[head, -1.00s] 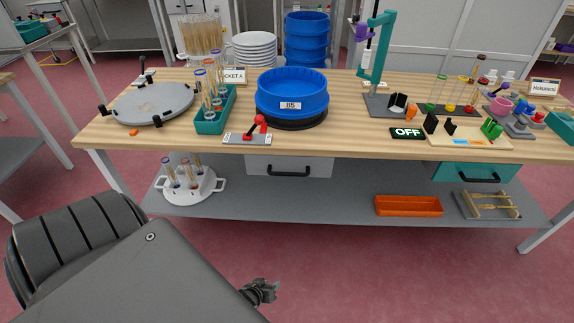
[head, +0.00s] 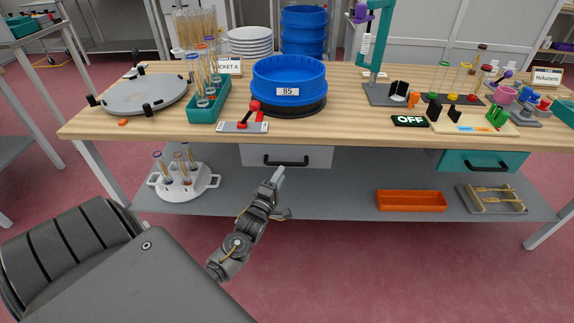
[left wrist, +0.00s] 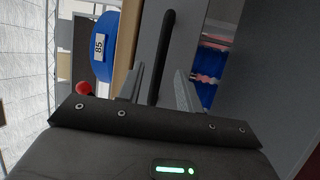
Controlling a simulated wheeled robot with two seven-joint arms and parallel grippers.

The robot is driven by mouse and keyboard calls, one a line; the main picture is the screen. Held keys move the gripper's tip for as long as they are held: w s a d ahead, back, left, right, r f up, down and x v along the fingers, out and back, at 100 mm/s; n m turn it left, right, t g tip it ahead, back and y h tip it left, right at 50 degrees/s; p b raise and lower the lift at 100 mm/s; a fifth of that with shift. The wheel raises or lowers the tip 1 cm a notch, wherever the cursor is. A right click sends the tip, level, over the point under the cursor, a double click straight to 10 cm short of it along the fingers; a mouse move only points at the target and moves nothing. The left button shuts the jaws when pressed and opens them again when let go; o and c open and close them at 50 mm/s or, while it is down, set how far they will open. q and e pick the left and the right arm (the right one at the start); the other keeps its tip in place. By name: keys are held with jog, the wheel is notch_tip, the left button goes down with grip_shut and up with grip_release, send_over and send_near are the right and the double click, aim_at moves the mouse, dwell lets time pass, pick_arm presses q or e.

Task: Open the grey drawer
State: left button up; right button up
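The grey drawer (head: 321,155) sits under the wooden tabletop and looks shut. Its black bar handle (head: 286,161) runs across its front. My left gripper (head: 278,174) is just below and in front of the handle in the head view. In the left wrist view, its two fingers (left wrist: 160,85) are apart, with nothing held between them. There the handle (left wrist: 163,55) stands upright ahead, lined up between the fingertips, with the grey drawer front (left wrist: 186,35) behind it. I cannot tell whether a finger touches the handle. My right gripper is not in view.
The table (head: 350,131) carries a blue sieve stack (head: 288,75), a red-handled switch (head: 243,126) and a teal tube rack (head: 208,108) above the drawer. A teal drawer (head: 482,160) is at the right. The lower shelf holds an orange tray (head: 411,201) and a white tube holder (head: 184,184).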

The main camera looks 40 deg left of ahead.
aim_at(287, 164)
pick_arm(q)
jog(key=x, duration=0.6)
jog(key=shift+w, duration=0.1)
grip_shut()
